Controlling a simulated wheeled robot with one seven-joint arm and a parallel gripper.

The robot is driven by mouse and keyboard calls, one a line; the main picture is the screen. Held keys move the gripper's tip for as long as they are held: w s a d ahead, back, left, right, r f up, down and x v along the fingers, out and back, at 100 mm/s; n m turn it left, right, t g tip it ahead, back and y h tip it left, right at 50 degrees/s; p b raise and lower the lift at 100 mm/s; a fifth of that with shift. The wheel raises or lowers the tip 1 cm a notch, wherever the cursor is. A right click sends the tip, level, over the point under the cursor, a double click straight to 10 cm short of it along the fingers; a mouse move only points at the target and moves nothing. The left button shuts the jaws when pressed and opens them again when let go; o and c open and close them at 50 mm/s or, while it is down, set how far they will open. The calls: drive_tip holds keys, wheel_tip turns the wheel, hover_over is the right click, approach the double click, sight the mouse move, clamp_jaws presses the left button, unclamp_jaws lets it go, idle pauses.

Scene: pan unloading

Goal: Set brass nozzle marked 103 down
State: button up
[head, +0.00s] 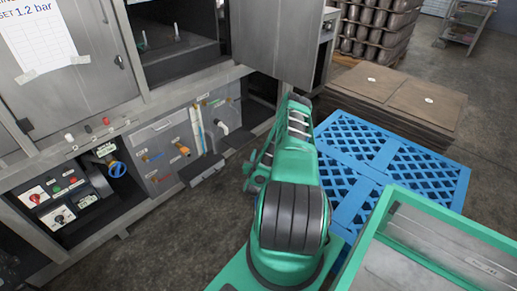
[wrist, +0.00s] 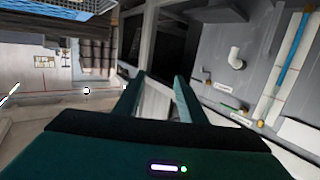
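My gripper (wrist: 158,82) shows in the wrist view with its two green fingers apart and no object visible between them. In the head view my green arm reaches toward the machine and hides the gripper. Small brass fittings sit on the grey panel at the right of the wrist view, one higher up (wrist: 208,82) and another lower (wrist: 260,123). Their labels are too small to read, so I cannot tell which, if any, is nozzle 103. The same grey panel (head: 165,165) is left of my arm in the head view.
An open cabinet door (head: 275,40) hangs above and beyond my arm. A blue pallet (head: 345,145) lies on the floor to the right, with stacked brown sheets (head: 400,95) behind it. A control box (head: 60,215) is at lower left. Floor left of my arm is clear.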

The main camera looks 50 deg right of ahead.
drive_tip(key=w+a+r+n+t+y, duration=0.1)
drive_tip(key=w+a+r+n+y, duration=0.15)
drive_tip(key=w+r, duration=0.4)
drive_tip(key=w+a+r+n+t+y, duration=0.1)
drive_tip(key=w+r+n+y, duration=0.3)
drive_tip(key=r, duration=0.3)
drive_tip(key=s+a+r+g+y, duration=0.2)
drive_tip(key=s+a+r, duration=0.1)
drive_tip(key=a+r, duration=0.55)
drive_tip(key=s+a+r+g+y, duration=0.25)
drive_tip(key=a+r, duration=0.25)
drive_tip(key=r, duration=0.7)
drive_tip(key=s+a+r+g+y, duration=0.1)
drive_tip(key=s+a+r+g, duration=0.1)
drive_tip(key=s+a+r, duration=0.2)
drive_tip(key=s+a+r+g+y, duration=0.1)
drive_tip(key=s+a+r, duration=0.4)
drive_tip(key=s, duration=1.3)
drive_tip(key=s+a+r+m+g+y, duration=0.1)
drive_tip(key=s+a+r, duration=0.4)
drive_tip(key=s+a, duration=0.6)
drive_tip(key=shift+s+a+g, duration=0.3)
drive_tip(key=shift+s+g, duration=0.1)
drive_tip(key=shift+g, duration=0.45)
